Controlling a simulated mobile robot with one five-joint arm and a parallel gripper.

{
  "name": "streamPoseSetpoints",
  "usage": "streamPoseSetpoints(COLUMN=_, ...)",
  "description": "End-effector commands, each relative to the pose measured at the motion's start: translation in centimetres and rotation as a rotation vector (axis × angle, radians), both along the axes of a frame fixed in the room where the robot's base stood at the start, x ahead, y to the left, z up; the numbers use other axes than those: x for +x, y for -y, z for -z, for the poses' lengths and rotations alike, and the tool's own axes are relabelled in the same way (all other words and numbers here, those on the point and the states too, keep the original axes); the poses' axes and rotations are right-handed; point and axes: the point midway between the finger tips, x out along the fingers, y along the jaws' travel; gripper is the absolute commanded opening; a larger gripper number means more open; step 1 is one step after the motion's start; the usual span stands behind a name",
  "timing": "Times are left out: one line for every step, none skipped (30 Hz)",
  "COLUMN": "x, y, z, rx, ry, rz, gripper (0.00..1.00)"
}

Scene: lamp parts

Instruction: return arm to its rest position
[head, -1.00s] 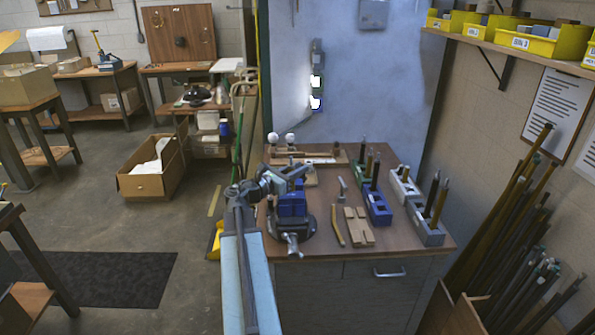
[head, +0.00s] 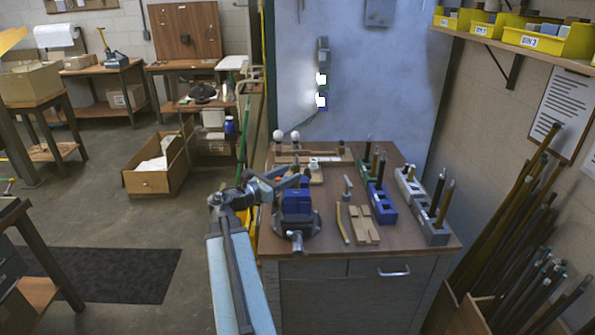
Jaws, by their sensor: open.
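My arm rises from the bottom of the head view and bends right at its wrist. My gripper (head: 286,180) is open, just above and behind the blue vise (head: 297,203) at the left side of the workbench (head: 400,243). I see nothing between its jaws, though the fingertips are small and partly merge with the parts behind. I cannot tell whether the gripper touches the vise.
White bulbs (head: 287,135) stand at the back.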

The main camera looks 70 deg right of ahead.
Motion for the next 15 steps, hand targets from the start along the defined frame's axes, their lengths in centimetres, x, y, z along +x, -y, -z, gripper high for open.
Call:
streamPoseSetpoints(x=0.2, y=-0.5, z=0.0, rx=0.000, ry=0.000, rz=-0.002, gripper=0.47)
streamPoseSetpoints(x=0.3, y=-0.7, z=0.0, rx=0.000, ry=0.000, rz=-0.001, gripper=0.47)
streamPoseSetpoints(x=0.4, y=-0.8, z=0.0, rx=0.000, ry=0.000, rz=0.000, gripper=0.47)
streamPoseSetpoints(x=0.4, y=-0.9, z=0.0, rx=0.000, ry=0.000, rz=0.001, gripper=0.47)
streamPoseSetpoints(x=0.4, y=-0.9, z=0.0, rx=0.000, ry=0.000, rz=0.001, gripper=0.47)
streamPoseSetpoints(x=0.4, y=-0.9, z=0.0, rx=0.000, ry=0.000, rz=0.001, gripper=0.47)
streamPoseSetpoints(x=0.4, y=-0.8, z=0.0, rx=0.000, ry=0.000, rz=0.001, gripper=0.47)
streamPoseSetpoints(x=0.4, y=-0.8, z=0.0, rx=0.000, ry=0.000, rz=0.001, gripper=0.47)
streamPoseSetpoints(x=0.4, y=-0.8, z=0.0, rx=0.000, ry=0.000, rz=0.001, gripper=0.47)
streamPoseSetpoints(x=0.4, y=-0.8, z=0.0, rx=0.000, ry=0.000, rz=0.001, gripper=0.47)
streamPoseSetpoints(x=0.4, y=-0.8, z=0.0, rx=0.000, ry=0.000, rz=0.001, gripper=0.47)
streamPoseSetpoints(x=0.6, y=-0.9, z=0.0, rx=0.000, ry=0.000, rz=-0.002, gripper=0.47)
streamPoseSetpoints(x=1.0, y=-1.0, z=0.0, rx=0.000, ry=0.000, rz=-0.008, gripper=0.47)
streamPoseSetpoints(x=1.7, y=-1.3, z=-0.1, rx=0.000, ry=0.000, rz=-0.019, gripper=0.47)
streamPoseSetpoints(x=3.1, y=-1.9, z=-0.2, rx=0.000, ry=0.000, rz=-0.042, gripper=0.47)
